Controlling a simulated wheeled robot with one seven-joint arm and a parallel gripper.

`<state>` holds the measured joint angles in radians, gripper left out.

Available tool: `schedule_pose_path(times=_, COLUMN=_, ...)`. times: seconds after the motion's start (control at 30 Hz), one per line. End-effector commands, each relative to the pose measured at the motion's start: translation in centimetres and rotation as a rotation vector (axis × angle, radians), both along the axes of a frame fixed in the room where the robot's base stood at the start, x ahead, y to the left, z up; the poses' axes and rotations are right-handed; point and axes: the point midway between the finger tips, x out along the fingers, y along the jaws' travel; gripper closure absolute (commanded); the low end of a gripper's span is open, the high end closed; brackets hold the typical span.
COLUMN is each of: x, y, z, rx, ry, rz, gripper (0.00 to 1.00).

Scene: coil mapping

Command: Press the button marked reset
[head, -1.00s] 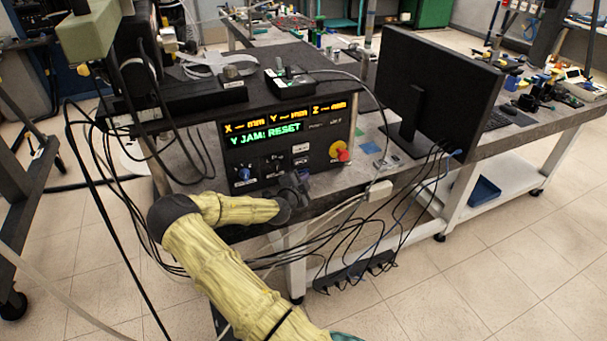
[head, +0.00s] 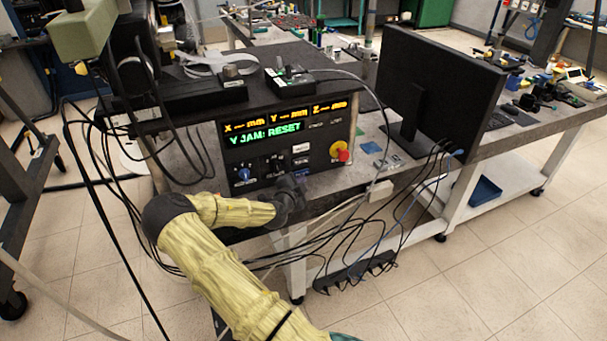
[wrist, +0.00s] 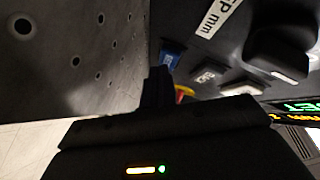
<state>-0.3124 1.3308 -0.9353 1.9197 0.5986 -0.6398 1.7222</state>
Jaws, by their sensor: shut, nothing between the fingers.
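The control box (head: 318,165) stands on the bench in the head view. Its display (head: 275,133) reads "Y JAM: RESET" in green under orange X, Y and Z lines. Small buttons sit below the display, with labels too small to read in the head view; I cannot tell which is marked reset. My gripper (head: 290,188) is in front of the panel's lower part, its tips hard to make out. In the wrist view the shut, empty fingers (wrist: 157,88) point at the panel, near a blue button (wrist: 172,56). I cannot tell whether they touch anything.
A blue knob (head: 244,175) is at the panel's left, and a red and yellow emergency stop (head: 341,151) at its right. A "STEP mm" label (wrist: 216,16) shows in the wrist view. A monitor (head: 435,90) stands right of the box. Cables hang along the bench front.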

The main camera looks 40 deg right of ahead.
Motion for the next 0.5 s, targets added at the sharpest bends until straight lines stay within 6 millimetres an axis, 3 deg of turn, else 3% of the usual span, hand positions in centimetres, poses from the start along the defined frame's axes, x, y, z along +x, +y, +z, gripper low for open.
schedule_pose_path(times=0.5, x=-4.5, y=0.4, z=-0.1, rx=0.001, ry=0.005, rz=-0.013, gripper=1.0)
